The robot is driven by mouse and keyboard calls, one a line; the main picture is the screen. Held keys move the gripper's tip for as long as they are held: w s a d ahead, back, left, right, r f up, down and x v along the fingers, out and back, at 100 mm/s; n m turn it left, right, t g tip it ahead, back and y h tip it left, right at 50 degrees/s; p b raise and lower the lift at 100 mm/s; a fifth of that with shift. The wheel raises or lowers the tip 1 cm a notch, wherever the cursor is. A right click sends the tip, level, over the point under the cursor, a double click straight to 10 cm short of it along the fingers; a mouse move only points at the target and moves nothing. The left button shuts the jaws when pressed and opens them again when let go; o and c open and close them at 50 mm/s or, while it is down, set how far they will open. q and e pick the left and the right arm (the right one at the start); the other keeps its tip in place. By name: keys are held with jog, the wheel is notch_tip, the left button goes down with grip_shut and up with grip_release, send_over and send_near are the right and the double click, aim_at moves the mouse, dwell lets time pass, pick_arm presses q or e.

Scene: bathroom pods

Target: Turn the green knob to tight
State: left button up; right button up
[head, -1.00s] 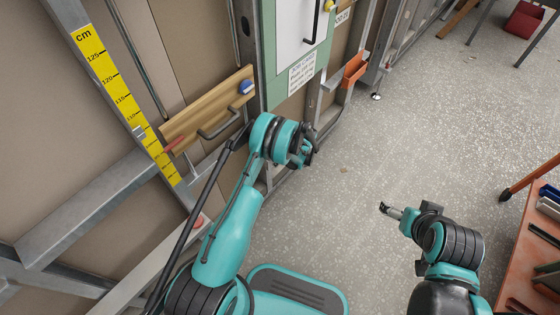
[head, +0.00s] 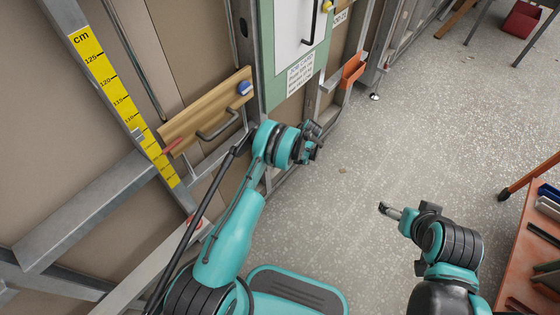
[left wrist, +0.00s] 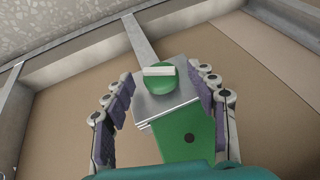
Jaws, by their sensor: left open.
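The green knob (left wrist: 159,80) shows in the left wrist view, round with a pale bar (left wrist: 159,71) across it. It sits on a square grey metal plate (left wrist: 150,107), with a green panel (left wrist: 188,136) with a dark hole in front of it. My left gripper (left wrist: 166,92) is open, with its two fingers on either side of the plate and knob; contact cannot be told. In the head view the left gripper (head: 313,142) is beside the wall frame, and the green knob is hidden there. My right gripper (head: 386,209) is over the floor; its jaw state is unclear.
A wooden board (head: 207,111) with a handle and a blue knob (head: 245,88) is on the wall. An orange bin (head: 353,70) hangs further along. A tool table (head: 535,245) stands at right. The floor (head: 420,120) between is clear.

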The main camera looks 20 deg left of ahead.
pick_arm(q)
jog(key=v, duration=1.1)
jog(key=shift+d+r, duration=0.2)
jog(key=shift+r, duration=0.05)
jog(key=a+f+t, duration=0.1)
jog(key=f, duration=0.2)
jog(key=s+a+f+t+h, duration=0.1)
jog(key=a+f+t, duration=0.1)
jog(key=f, duration=0.2)
jog(key=s+a+f+n+t, duration=0.1)
jog(key=a+f, duration=0.1)
jog(key=f, duration=0.2)
jog(key=shift+a+t+h, duration=0.2)
jog(key=shift+t+h, duration=0.1)
jog(key=c, duration=1.2)
